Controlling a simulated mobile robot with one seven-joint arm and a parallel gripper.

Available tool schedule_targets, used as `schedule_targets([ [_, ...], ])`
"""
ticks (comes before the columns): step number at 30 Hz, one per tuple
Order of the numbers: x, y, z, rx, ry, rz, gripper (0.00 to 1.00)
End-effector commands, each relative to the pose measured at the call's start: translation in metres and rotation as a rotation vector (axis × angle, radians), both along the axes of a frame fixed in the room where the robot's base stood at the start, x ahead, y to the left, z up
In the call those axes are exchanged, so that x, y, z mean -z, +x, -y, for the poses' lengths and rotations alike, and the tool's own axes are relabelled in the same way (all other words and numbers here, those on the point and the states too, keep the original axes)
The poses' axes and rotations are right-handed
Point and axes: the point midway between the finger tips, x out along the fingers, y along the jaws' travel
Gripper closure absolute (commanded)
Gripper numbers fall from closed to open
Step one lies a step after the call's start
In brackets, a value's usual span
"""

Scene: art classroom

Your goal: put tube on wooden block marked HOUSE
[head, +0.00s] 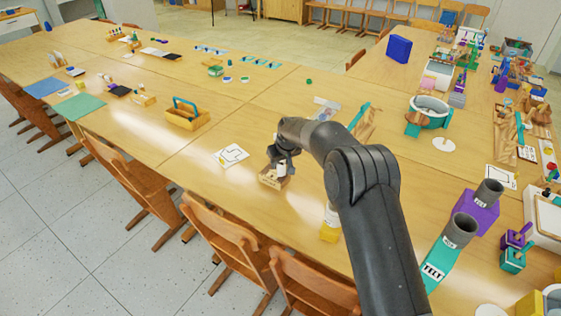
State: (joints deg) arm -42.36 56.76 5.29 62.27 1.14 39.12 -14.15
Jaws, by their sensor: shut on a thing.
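My gripper (280,162) is over the table, near its front edge at the middle of the head view. It is shut on a small pale thing, likely the tube (281,171), mostly hidden by the fingers. A light wooden block (270,182) with a dark marking on its front sits directly below my gripper. The marking is too small to read. The tube is at or just above the block's top; I cannot tell whether they touch.
A white card with a line drawing (230,155) lies left of the block. A yellow and white container (330,225) stands to the right, beside my arm. A wooden tray with a blue handle (187,115) is further left. Chairs (225,235) line the front edge.

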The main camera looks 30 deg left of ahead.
Motion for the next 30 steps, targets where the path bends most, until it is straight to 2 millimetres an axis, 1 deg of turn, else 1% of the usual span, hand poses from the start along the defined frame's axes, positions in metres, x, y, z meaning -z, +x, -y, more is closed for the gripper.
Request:
schedule_targets([
  [5, -0.001, 0.0, 0.0, 0.0, 0.001, 0.001, 0.92],
  [8, 0.001, 0.0, 0.0, 0.0, 0.001, 0.001, 0.92],
  [9, 0.002, 0.0, 0.0, 0.0, 0.0, 0.0, 0.66],
  [17, 0.002, 0.0, 0.0, 0.0, 0.0, 0.0, 0.45],
  [25, 0.0, 0.0, 0.0, 0.0, 0.001, 0.001, 0.45],
  [28, -0.007, 0.0, 0.002, 0.0, 0.001, 0.002, 0.45],
  [30, -0.016, -0.002, 0.005, 0.0, 0.002, 0.002, 0.45],
])
